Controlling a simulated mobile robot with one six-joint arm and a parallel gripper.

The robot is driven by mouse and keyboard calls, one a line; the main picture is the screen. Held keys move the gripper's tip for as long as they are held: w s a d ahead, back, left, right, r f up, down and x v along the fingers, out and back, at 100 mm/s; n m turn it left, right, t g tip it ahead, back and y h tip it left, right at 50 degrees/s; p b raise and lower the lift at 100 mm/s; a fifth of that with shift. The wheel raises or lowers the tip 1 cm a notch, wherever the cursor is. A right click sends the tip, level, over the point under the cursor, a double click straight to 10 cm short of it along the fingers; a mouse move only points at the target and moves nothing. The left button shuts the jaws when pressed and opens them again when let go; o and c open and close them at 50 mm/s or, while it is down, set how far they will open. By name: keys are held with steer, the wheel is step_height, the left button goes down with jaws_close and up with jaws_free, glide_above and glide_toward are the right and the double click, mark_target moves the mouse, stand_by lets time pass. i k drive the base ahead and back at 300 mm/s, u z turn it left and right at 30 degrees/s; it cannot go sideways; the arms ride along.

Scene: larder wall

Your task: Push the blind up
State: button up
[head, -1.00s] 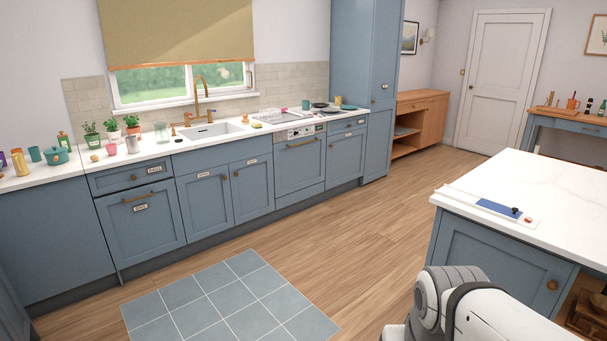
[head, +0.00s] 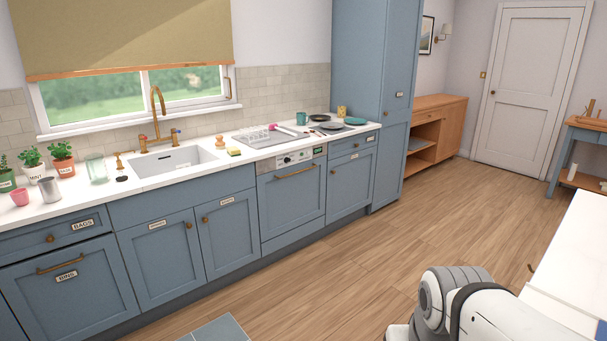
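The blind (head: 125,38) is a tan fabric sheet with an orange-brown wooden bar (head: 132,69) along its bottom edge. It hangs over the upper part of the window (head: 190,84) behind the sink, and its top is cut off by the picture. Green outdoors shows through the glass below the bar. Part of my arm shows at the bottom right. My gripper is outside the picture.
The counter (head: 215,174) runs below the window, with a sink (head: 170,161), a tall brass tap (head: 158,120), potted plants (head: 62,158) and a drying rack (head: 270,136) on it. A white-topped island (head: 575,260) stands at the right. The wooden floor (head: 350,255) between is clear.

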mark_target(32, 78)
steer(key=u, duration=0.15)
steer(key=i, duration=2)
steer(key=u, duration=0.5)
steer(key=i, duration=1.75)
steer(key=u, duration=0.3)
steer(key=i, duration=0.9)
steer(key=u, duration=0.15)
